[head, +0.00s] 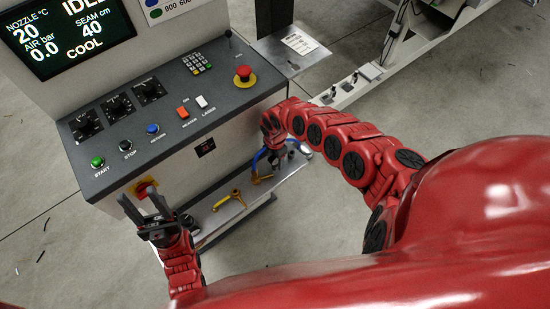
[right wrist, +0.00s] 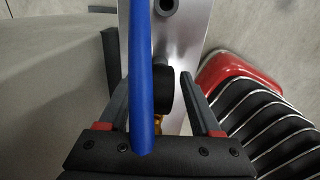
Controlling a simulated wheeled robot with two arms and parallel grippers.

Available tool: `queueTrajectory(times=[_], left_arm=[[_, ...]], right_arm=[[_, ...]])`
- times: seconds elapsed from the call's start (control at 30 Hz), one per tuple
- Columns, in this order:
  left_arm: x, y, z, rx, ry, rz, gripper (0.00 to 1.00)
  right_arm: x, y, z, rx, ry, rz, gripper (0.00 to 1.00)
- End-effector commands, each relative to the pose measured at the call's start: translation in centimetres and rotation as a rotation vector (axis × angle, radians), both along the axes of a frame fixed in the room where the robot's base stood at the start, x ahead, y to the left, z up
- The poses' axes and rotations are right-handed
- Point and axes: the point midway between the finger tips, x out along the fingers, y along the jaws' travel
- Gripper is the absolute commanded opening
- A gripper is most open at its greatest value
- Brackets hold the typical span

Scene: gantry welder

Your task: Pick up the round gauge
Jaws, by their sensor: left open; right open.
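In the right wrist view, a dark rounded body (right wrist: 164,92) with a brass fitting below it looks like the round gauge. It is over the metal shelf (right wrist: 190,30), and its face does not show. A blue hose (right wrist: 150,70) crosses in front and hides part of it. My right gripper (right wrist: 157,82) is open, with one finger on each side of the dark body in this view; contact cannot be told. In the head view my right gripper (head: 275,158) is low at the shelf, partly hidden by its arm. My left gripper (head: 138,205) is open and empty before the console.
The control console (head: 150,125) has knobs, buttons and a red emergency stop (head: 244,73). Yellow-handled fittings (head: 232,198) lie on the shelf (head: 215,222) below its front. A white rail (head: 350,90) runs behind my right arm. The floor at the lower middle is clear.

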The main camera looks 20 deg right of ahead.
Motion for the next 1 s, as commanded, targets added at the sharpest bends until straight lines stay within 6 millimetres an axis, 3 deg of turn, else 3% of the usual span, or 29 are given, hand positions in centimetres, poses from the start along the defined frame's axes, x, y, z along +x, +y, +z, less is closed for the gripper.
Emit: queueTrajectory(times=[0.17,0.5,1.0], left_arm=[[-0.01,0.0,0.0,0.0,0.0,0.0,0.5],[0.0,0.0,0.0,0.0,0.0,0.0,0.5],[0.0,0.0,-0.01,0.0,0.0,0.0,0.5]], right_arm=[[0.03,0.01,0.03,0.0,-0.001,0.0,0.61],[0.03,0.04,0.05,0.001,-0.001,0.0,0.0],[0.05,0.05,0.16,0.001,-0.001,0.0,0.0]])
